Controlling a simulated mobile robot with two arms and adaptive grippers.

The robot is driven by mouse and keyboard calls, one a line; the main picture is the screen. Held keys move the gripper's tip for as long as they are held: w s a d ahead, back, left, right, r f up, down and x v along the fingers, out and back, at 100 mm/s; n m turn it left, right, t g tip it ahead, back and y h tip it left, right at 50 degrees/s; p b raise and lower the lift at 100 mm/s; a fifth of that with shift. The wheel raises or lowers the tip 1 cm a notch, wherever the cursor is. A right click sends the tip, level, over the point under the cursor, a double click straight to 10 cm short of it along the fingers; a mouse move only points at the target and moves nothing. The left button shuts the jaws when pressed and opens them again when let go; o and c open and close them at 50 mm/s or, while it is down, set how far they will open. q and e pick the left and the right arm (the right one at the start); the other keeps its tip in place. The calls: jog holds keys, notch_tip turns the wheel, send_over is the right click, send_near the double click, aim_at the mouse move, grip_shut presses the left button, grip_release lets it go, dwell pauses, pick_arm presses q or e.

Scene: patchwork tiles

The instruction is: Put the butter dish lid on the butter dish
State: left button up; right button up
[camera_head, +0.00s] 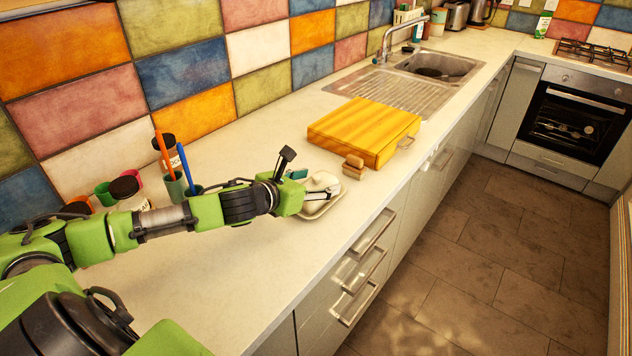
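My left gripper (318,190) reaches in from the left over the counter, at a shallow cream tray or dish (318,212). A small white rounded object (324,180) shows right at the fingertips; it may be the lid, but it is too small to be sure. Whether the fingers hold it or only stand beside it cannot be told. The gripper and wrist hide the near left part of the dish. A small brown block-like object (353,171) sits just right of the dish; I cannot tell whether it is part of the butter dish. My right gripper is not in view.
A yellow wooden box (350,128) with a metal handle stands behind the dish. A teal item (297,174) lies near my wrist. Cups, jars (128,191) and pens stand by the tiled wall. A sink (437,67) is farther back. The front counter is clear.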

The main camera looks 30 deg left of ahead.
aim_at(313, 182)
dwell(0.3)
pick_arm(q)
jog(key=shift+s+a+r, duration=0.15)
jog(key=shift+s, duration=0.4)
jog(key=v, duration=0.3)
jog(key=shift+s+a, duration=0.15)
jog(key=shift+a, duration=0.05)
jog(key=shift+s+d+r, duration=0.15)
jog(key=shift+s+r, duration=0.2)
jog(key=shift+s, duration=0.3)
jog(key=p+v, duration=0.6)
jog(key=p, duration=0.2)
jog(key=shift+r, duration=0.15)
jog(key=shift+d, duration=0.1)
jog(key=shift+s, duration=0.1)
